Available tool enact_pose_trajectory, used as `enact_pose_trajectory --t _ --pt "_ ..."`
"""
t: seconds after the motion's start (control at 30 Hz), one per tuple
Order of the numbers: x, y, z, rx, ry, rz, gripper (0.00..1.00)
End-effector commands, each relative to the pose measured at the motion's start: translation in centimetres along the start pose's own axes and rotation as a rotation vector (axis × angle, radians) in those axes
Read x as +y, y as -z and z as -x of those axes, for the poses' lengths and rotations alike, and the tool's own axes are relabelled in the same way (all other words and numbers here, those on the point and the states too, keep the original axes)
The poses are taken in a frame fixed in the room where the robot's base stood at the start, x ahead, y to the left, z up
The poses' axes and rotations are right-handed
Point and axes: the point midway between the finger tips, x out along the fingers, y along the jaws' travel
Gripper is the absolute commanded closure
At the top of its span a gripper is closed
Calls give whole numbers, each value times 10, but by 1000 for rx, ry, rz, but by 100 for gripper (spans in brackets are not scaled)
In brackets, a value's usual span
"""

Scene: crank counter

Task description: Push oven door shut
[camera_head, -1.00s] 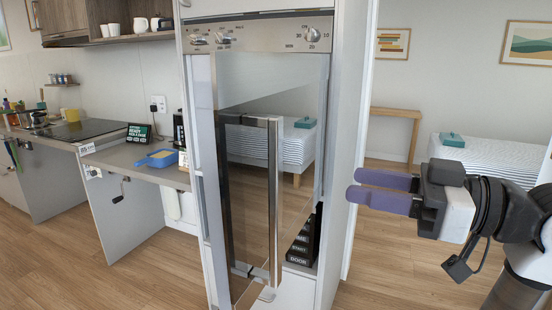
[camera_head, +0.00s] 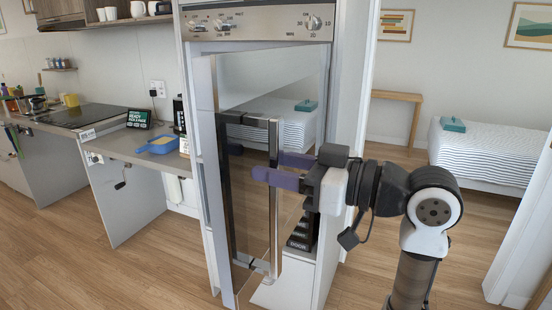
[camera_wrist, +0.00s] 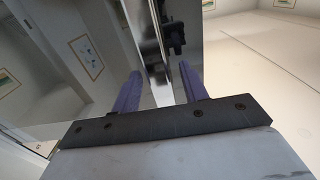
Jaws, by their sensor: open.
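The oven door (camera_head: 248,195) stands ajar in the head view, a tall glass panel swung out from the oven front. It has a vertical metal bar handle (camera_head: 274,225) on its outer face. My gripper (camera_head: 267,164) is open at the upper part of this handle. One purple finger crosses in front of the bar and the other shows just right of it. In the wrist view, a bright vertical metal bar (camera_wrist: 157,85) lies between the two spread fingers (camera_wrist: 159,72). I cannot tell whether either finger touches it.
The control panel with knobs (camera_head: 258,24) is above the door. The wooden floor (camera_head: 140,265) in front is clear.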

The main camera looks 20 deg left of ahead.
Motion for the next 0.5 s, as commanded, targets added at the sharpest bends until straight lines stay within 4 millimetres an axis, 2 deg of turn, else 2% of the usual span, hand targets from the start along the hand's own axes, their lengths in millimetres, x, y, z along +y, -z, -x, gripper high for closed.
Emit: enact_pose_trajectory --t 0.13,0.37,0.5 --pt "0 0 -6 0 0 0 56" --pt "0 0 -7 0 0 0 56" --pt "0 0 -7 0 0 0 73"
